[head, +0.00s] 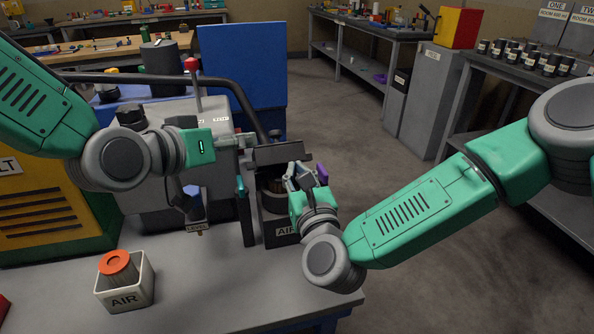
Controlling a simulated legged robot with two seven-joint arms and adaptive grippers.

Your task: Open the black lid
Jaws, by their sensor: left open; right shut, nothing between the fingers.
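The black lid (279,155) shows as a dark flap at the top of a dark housing marked AIR (284,231). My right gripper (306,170) is shut and empty at the lid's lower right, in front of the housing. It hides part of the housing's opening, and contact with the lid is unclear.
A white AIR box (126,287) with an orange-topped filter (117,265) stands on the grey table (215,290) at front left. A grey machine block with a red-topped rod (192,75) and a black hose (215,82) stands behind. Open floor lies at right.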

